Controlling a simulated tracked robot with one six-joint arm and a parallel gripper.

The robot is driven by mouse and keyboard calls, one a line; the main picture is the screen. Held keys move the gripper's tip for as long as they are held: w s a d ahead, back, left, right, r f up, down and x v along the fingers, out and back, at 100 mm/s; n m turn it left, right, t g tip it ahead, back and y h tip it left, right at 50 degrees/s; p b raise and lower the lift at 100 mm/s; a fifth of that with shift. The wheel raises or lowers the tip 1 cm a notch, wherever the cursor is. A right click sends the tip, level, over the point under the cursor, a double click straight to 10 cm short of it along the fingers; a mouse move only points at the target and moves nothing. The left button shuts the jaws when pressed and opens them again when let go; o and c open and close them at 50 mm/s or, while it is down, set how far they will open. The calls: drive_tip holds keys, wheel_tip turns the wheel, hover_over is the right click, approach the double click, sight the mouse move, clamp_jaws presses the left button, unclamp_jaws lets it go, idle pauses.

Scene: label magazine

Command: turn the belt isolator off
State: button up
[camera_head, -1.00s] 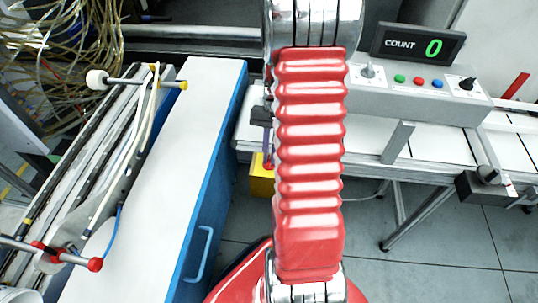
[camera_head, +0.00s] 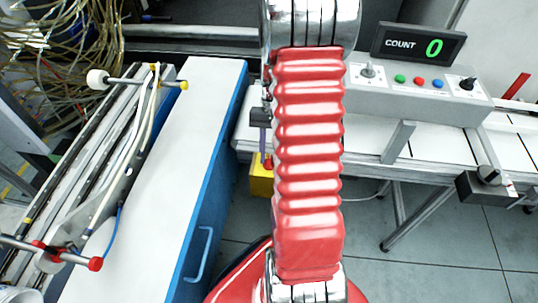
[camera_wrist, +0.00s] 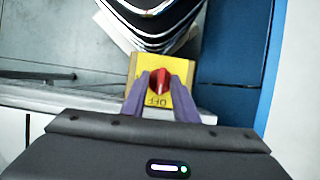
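The belt isolator is a yellow box (camera_head: 261,184) with a red knob (camera_head: 268,163) on top. In the head view it stands low behind my red arm, partly hidden. In the wrist view the yellow plate (camera_wrist: 180,68) reads "OFF" on the side near my gripper, and the red knob (camera_wrist: 159,82) sits in its middle. My gripper (camera_wrist: 159,78) has its two purple fingers on either side of the knob. Whether they touch it is too small to tell. In the head view a purple finger (camera_head: 263,138) reaches down close above the box.
A white bench with a blue side (camera_head: 212,180) stands left of the isolator. A conveyor (camera_head: 430,148) with a grey control panel (camera_head: 420,95) and a counter reading 0 (camera_head: 418,45) lies to the right. Grey floor shows below the conveyor.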

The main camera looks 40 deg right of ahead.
drive_tip(key=shift+w, duration=0.1)
drive_tip(key=shift+w+d+r, duration=0.1)
drive_tip(key=shift+d+r, duration=0.05)
drive_tip(key=shift+r, duration=0.25)
drive_tip(key=v, duration=1.2)
drive_tip(key=shift+r, duration=0.4)
drive_tip(key=shift+w+d, duration=0.1)
drive_tip(key=s+a+r+n+t+h, duration=0.1)
drive_tip(key=s+a+r+n+t, duration=0.1)
drive_tip(key=a, duration=0.7)
drive_tip(key=s+a+r+n+t+h, duration=0.1)
drive_tip(key=s+a+r+n+t, duration=0.2)
drive_tip(key=a, duration=0.7)
drive_tip(key=s+a+r+n+t+h, duration=0.1)
drive_tip(key=s+a+r+n+t, duration=0.2)
drive_tip(key=a, duration=0.6)
wheel_tip(320, 180, up, 3)
drive_tip(key=shift+a+r+n+h, duration=0.1)
drive_tip(key=shift+a+n+h, duration=0.15)
drive_tip(key=shift+n, duration=0.85)
